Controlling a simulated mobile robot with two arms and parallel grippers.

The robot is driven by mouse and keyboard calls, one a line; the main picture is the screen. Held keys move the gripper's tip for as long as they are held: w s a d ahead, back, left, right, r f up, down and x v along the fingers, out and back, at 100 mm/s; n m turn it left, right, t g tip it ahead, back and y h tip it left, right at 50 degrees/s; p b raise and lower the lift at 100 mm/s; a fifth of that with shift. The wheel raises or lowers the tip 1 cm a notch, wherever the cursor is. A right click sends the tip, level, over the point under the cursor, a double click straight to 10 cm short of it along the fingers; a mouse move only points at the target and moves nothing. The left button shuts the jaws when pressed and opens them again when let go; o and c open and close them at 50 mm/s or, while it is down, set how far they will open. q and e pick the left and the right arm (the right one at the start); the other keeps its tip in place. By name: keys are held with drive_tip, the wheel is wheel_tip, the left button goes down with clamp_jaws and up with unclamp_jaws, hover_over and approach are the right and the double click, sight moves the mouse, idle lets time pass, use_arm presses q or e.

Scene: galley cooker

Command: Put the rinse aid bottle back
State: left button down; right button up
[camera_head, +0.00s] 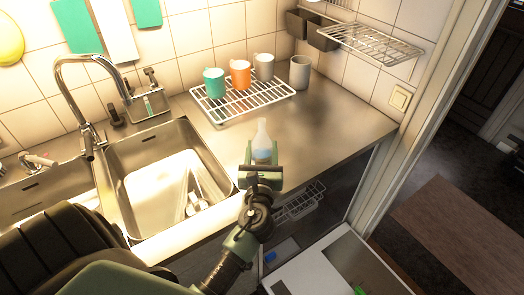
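The rinse aid bottle (262,141) is a translucent whitish bottle with pale blue in its lower part. It is upright near the front edge of the steel counter. My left gripper (264,154) is at the bottle, with one green finger on each side of its lower body. The fingers are spread about the bottle's width. I cannot tell whether they press on it or leave a small gap. The bottle's base is hidden by the gripper, so I cannot tell whether it touches the counter. My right gripper is not in view.
A wire rack (243,101) with several cups stands behind the bottle, with a grey cup (300,72) beside it. The double sink (165,175) is to the left. A white open door or drawer (335,262) is below the counter. The counter (335,130) is clear to the right.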

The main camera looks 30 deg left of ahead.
use_arm(q)
drive_tip(key=shift+r, duration=0.1)
drive_tip(key=c, duration=0.9)
unclamp_jaws()
drive_tip(key=shift+f, duration=0.2)
drive_tip(key=shift+c, duration=0.2)
drive_tip(key=o, duration=0.3)
drive_tip(key=shift+o, duration=0.2)
